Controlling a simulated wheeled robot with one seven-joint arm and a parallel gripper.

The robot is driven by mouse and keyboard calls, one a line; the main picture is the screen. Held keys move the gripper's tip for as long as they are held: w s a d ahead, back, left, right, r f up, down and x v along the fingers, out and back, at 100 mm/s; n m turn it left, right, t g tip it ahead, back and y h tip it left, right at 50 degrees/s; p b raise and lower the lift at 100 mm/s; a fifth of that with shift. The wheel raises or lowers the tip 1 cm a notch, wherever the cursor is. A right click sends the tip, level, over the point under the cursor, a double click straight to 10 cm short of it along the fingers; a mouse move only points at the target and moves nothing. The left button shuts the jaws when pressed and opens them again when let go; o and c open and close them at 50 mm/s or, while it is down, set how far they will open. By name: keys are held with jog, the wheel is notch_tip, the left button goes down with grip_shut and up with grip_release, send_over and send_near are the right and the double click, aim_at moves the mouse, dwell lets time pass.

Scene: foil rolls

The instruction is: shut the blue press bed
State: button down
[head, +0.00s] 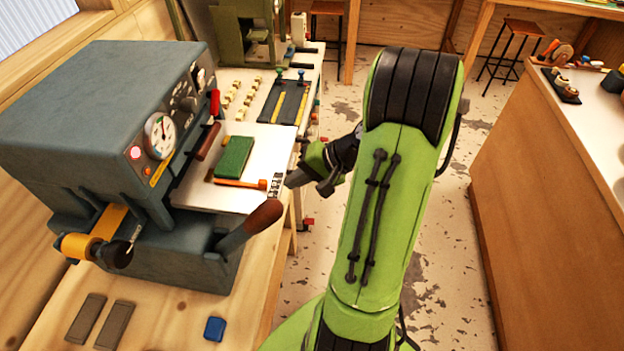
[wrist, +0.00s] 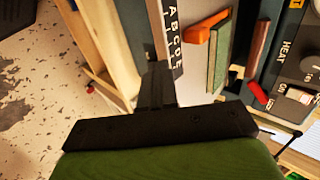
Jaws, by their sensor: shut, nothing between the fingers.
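The blue-grey press (head: 90,110) stands on the wooden bench at the left. Its flat pale bed (head: 270,150) sticks out of the front toward my arm. A green block (head: 234,157) and an orange-handled tool (head: 240,183) lie on the bed. A lettered strip (head: 275,185) is at its outer edge, and the strip also shows in the wrist view (wrist: 175,40). My gripper (head: 290,181) is shut and empty, right at the bed's outer edge by the strip. In the wrist view the dark fingers (wrist: 155,80) are close to that edge; I cannot tell if they touch.
A wood-gripped lever (head: 250,227) juts from the press below the bed. A gold foil roll (head: 80,246) sits on its left side. Two grey bars and a blue block (head: 214,329) lie on the bench. Open floor (head: 450,240) is at the right, before a wooden counter.

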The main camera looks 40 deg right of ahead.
aim_at(215, 170)
jog(key=w+a, duration=0.3)
jog(key=w, duration=0.1)
jog(key=w+a+p, duration=0.1)
jog(key=w+a, duration=0.3)
jog(key=w, duration=0.1)
jog(key=w+a, duration=0.4)
jog(key=w, duration=0.1)
jog(key=shift+w, duration=0.15)
jog(key=shift+a+r+p, duration=0.1)
jog(key=shift+p, duration=0.2)
jog(key=shift+w, duration=0.1)
